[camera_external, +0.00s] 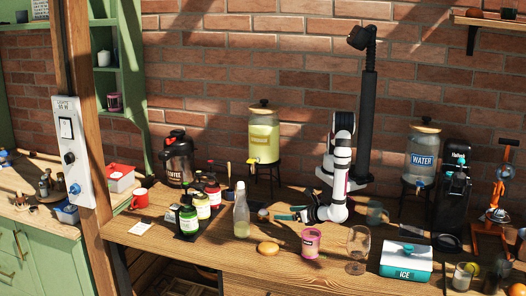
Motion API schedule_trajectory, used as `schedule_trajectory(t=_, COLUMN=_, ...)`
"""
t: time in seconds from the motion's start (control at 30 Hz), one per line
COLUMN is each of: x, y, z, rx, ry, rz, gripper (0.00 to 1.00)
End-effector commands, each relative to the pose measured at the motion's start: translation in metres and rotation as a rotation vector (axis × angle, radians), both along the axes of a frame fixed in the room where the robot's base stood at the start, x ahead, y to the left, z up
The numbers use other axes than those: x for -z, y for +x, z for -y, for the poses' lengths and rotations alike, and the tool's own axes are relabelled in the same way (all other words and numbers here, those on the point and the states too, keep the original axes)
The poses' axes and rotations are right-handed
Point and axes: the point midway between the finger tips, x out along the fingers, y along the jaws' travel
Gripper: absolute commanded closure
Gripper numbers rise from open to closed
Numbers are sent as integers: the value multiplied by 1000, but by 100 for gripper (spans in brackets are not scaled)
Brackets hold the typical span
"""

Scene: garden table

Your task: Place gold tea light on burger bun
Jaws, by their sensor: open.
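The burger bun (268,248), round and golden brown, lies on the wooden table near its front, left of a pink tin. A small pale gold round thing (263,213), perhaps the gold tea light, is on the table behind the bun and just right of a clear bottle; it is too small to be sure. My gripper (290,213) is open, low over the table, with its teal-tipped fingers pointing left. It is behind and to the right of the bun, just right of the small gold thing. I see nothing between its fingers.
The clear bottle (241,212) stands close left of the bun. Sauce bottles (203,203) stand on the left. A drink dispenser (264,140) is behind.

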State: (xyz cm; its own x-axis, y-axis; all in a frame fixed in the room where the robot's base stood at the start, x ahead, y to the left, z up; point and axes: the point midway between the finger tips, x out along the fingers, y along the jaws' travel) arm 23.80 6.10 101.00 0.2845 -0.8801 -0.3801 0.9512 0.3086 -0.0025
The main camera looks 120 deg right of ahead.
Motion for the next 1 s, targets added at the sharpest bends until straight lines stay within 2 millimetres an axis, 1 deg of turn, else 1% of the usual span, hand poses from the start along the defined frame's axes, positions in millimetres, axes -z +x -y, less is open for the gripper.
schedule_trajectory(t=0.03, x=5, y=2, z=13, rx=8, ry=-3, rz=-5, gripper=15)
schedule_trajectory(t=0.1, x=13, y=8, z=33, rx=11, ry=-3, rz=-5, gripper=15)
schedule_trajectory(t=0.2, x=23, y=15, z=57, rx=11, ry=-1, rz=-4, gripper=15)
schedule_trajectory(t=0.3, x=30, y=21, z=72, rx=10, ry=1, rz=-2, gripper=15)
schedule_trajectory(t=0.4, x=35, y=24, z=83, rx=9, ry=2, rz=-1, gripper=15)
schedule_trajectory(t=0.6, x=49, y=32, z=118, rx=13, ry=2, rz=-1, gripper=15)
schedule_trajectory(t=0.7, x=53, y=35, z=126, rx=11, ry=4, rz=1, gripper=15)
schedule_trajectory(t=0.9, x=53, y=36, z=126, rx=9, ry=5, rz=2, gripper=15)
schedule_trajectory(t=0.97, x=53, y=36, z=126, rx=9, ry=5, rz=2, gripper=26)
schedule_trajectory(t=1.0, x=53, y=36, z=126, rx=9, ry=5, rz=2, gripper=33)
